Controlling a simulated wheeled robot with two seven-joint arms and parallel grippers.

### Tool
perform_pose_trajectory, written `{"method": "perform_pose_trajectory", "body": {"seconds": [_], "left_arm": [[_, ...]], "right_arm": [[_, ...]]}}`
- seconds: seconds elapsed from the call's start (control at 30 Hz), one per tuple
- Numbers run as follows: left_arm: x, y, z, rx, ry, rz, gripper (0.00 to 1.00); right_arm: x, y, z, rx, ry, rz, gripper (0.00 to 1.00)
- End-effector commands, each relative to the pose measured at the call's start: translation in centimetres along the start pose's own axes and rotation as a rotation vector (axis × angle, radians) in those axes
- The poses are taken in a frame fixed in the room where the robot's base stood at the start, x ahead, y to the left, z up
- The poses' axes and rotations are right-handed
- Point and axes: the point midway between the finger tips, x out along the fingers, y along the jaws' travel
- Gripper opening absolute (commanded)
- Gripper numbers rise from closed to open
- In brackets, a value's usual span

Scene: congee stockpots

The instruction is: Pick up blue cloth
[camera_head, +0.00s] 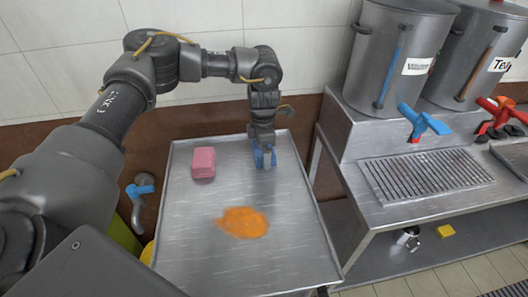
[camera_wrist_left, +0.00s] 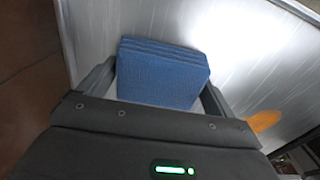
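The blue cloth (camera_wrist_left: 163,75) is a folded, layered block. In the left wrist view it lies between the two fingers of my left gripper (camera_wrist_left: 160,82), nearly filling the space between them. In the head view the blue cloth (camera_head: 264,158) shows under my left gripper (camera_head: 263,153), at the far right part of the metal table. The gripper points down with its fingers spread to either side of the cloth. Whether the fingers touch it is hard to see. My right gripper is not in view.
A steel counter (camera_head: 375,220) with stockpots (camera_head: 390,75), taps (camera_head: 422,122) and a drip grate (camera_head: 425,174) stands to the right. The table's front is clear.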

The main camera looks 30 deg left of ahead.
Motion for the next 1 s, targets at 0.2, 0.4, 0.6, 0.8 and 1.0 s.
{"method": "perform_pose_trajectory", "body": {"seconds": [0.2,0.4,0.6,0.8,1.0], "left_arm": [[0.0,0.0,0.0,0.000,0.000,0.000,0.68],[-0.3,0.0,0.0,0.000,0.000,0.000,0.68],[-1.9,0.0,0.0,0.000,-0.001,0.000,0.68],[-5.2,-0.9,-0.2,0.003,-0.001,-0.001,0.68],[-9.3,-4.1,-1.1,0.005,-0.001,-0.002,0.68]], "right_arm": [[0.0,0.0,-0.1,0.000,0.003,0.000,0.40],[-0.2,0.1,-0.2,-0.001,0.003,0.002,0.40],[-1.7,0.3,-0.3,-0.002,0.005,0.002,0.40],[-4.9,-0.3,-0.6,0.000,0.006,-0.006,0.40],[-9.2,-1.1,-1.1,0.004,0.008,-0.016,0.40]]}}
